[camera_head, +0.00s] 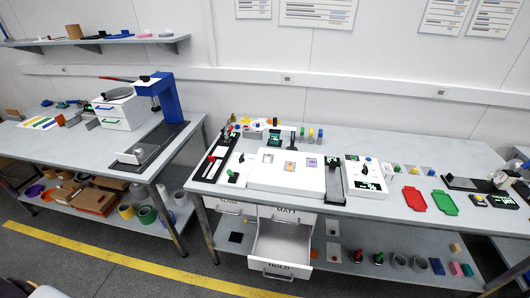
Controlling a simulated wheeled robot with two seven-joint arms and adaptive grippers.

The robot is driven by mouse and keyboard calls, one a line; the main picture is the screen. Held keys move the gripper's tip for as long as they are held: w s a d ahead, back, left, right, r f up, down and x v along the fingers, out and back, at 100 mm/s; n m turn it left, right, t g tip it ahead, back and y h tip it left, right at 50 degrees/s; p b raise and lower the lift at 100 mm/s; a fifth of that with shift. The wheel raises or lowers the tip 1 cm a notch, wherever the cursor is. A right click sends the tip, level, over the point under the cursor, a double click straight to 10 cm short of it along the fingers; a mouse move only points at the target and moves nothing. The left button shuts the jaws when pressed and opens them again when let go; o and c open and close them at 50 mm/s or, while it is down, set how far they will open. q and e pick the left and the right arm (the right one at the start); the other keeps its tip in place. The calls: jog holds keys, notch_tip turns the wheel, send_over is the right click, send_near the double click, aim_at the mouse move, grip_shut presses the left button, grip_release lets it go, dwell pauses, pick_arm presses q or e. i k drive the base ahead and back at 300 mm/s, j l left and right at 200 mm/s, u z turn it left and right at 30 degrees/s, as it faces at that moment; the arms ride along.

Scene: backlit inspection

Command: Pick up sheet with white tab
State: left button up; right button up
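No sheet with a white tab can be made out for certain at this size. A group of coloured strips (40,123) in yellow, green and blue lies on the left table. Neither of my grippers can be identified in the head view.
A drawer marked HOLD (281,268) stands open below the middle table (400,150), under one marked MATT (286,212). Red (414,199) and green (445,203) trays lie at the right. A blue-armed stand (166,98) is on the left table. A floor gap separates the tables.

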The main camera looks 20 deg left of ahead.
aim_at(267, 158)
jog(key=i+j+z, duration=0.1)
jog(key=j, duration=0.3)
jog(key=i+j+z, duration=0.1)
jog(key=j, duration=0.3)
jog(key=i+j, duration=0.1)
jog(key=j, duration=0.3)
jog(key=z, duration=0.05)
